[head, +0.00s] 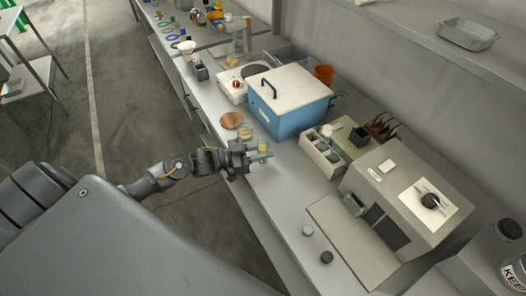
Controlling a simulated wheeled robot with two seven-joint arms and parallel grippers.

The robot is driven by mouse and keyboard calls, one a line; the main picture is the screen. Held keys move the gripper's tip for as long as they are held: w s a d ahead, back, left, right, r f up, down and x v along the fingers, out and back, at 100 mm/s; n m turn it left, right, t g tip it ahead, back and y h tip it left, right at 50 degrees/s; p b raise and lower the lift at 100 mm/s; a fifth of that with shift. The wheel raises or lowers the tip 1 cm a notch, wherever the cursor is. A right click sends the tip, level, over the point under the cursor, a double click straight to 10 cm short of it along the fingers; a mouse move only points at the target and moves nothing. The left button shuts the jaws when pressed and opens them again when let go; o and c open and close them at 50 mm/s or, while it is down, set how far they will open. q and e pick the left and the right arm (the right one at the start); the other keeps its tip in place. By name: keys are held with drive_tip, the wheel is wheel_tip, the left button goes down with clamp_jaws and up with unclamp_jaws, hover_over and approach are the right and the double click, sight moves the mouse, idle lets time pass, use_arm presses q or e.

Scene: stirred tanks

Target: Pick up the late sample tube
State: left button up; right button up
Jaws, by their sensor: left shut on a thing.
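My left gripper (258,156) reaches in from the left over the front part of the bench. It is shut on a small tube with yellow in it (263,147), which stands up between the fingers. The tube is small in the picture, so I cannot read any label or tell whether it is the late one. A clear vessel with yellowish contents (245,132) is just behind the gripper. My right gripper is not in view.
A blue box with a white lid (290,100) stands behind the gripper. To its right are a white divided rack (321,155) and a large beige instrument (400,200). A round brown disc (232,120) lies to the left. Two small caps (326,257) lie near the front edge.

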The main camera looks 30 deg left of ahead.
use_arm(q)
drive_tip(key=shift+r, duration=0.5)
drive_tip(key=s+a+r+b, duration=0.3)
drive_tip(key=s+a+r, duration=0.7)
drive_tip(key=r, duration=0.2)
drive_tip(key=shift+w, duration=0.1)
